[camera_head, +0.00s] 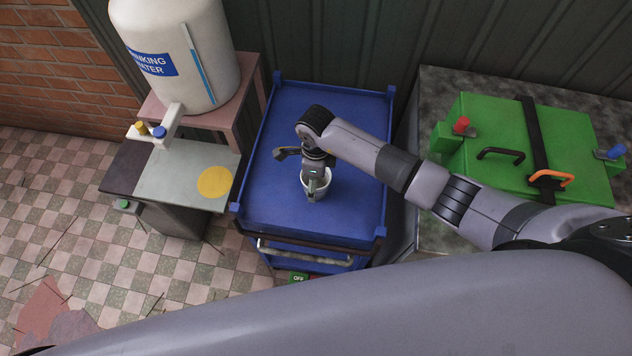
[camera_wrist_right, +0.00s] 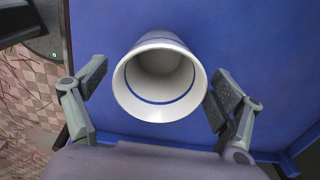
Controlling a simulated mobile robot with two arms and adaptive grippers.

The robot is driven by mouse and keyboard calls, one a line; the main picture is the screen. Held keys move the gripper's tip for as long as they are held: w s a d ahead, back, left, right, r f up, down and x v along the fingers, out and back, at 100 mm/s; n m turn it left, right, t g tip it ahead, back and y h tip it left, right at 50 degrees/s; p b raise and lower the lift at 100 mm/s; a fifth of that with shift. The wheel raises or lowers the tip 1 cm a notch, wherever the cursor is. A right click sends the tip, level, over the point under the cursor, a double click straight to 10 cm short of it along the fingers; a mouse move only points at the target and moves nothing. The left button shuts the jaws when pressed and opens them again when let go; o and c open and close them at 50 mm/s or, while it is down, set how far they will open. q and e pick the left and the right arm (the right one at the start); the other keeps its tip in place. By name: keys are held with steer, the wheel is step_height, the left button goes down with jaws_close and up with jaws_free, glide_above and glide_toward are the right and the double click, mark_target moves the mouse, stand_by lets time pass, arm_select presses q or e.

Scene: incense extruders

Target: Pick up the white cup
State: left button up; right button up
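The white cup (camera_head: 327,180) stands on the blue cart top (camera_head: 272,199), partly hidden by my right gripper (camera_head: 316,187) in the head view. In the right wrist view the cup (camera_wrist_right: 160,78) is seen into its empty-looking mouth, with a blue line inside. My right gripper (camera_wrist_right: 160,86) is open, one finger on each side of the cup. The left finger in that view has a clear gap to the cup; the right one is very close, and I cannot tell if it touches. My left gripper is not in view.
A drinking water tank (camera_head: 178,55) with taps and a grey stand (camera_head: 180,178) with a yellow disc are left of the cart. A green box (camera_head: 530,135) with handles is on the right. The rest of the cart top is clear, with raised corners.

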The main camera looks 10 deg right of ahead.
steer(key=c, duration=1.3)
steer(key=shift+c, duration=0.2)
steer(key=shift+r, duration=0.2)
